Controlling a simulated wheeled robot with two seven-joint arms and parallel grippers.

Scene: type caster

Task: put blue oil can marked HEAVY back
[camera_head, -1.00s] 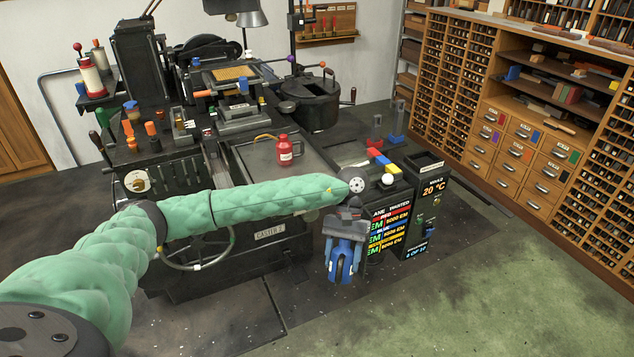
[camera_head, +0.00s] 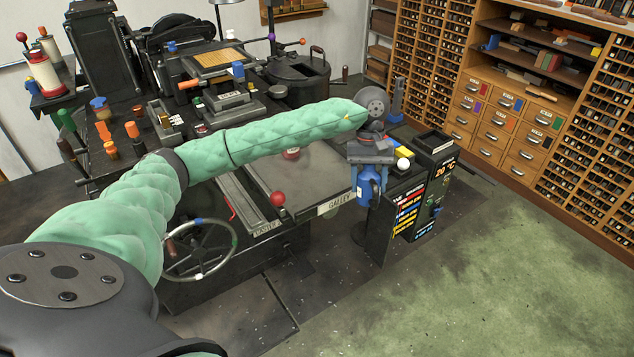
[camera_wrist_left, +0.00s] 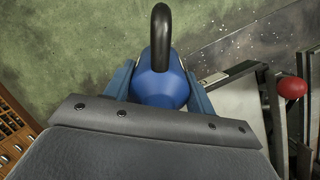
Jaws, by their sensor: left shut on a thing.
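My left gripper (camera_head: 370,181) is shut on the blue oil can (camera_head: 369,189), holding it in front of the galley tray's right end. The can also shows in the left wrist view (camera_wrist_left: 160,85), blue-bodied with a black curved handle, between the two blue fingers. Its HEAVY marking is not visible. My right gripper is not in view.
The galley tray (camera_head: 300,188) has bare room left of the can. A lit order panel (camera_head: 408,208) with a white ball (camera_head: 403,164) on top stands just right. A red knob (camera_head: 277,199) sticks up at the tray's front. Open floor lies at front right.

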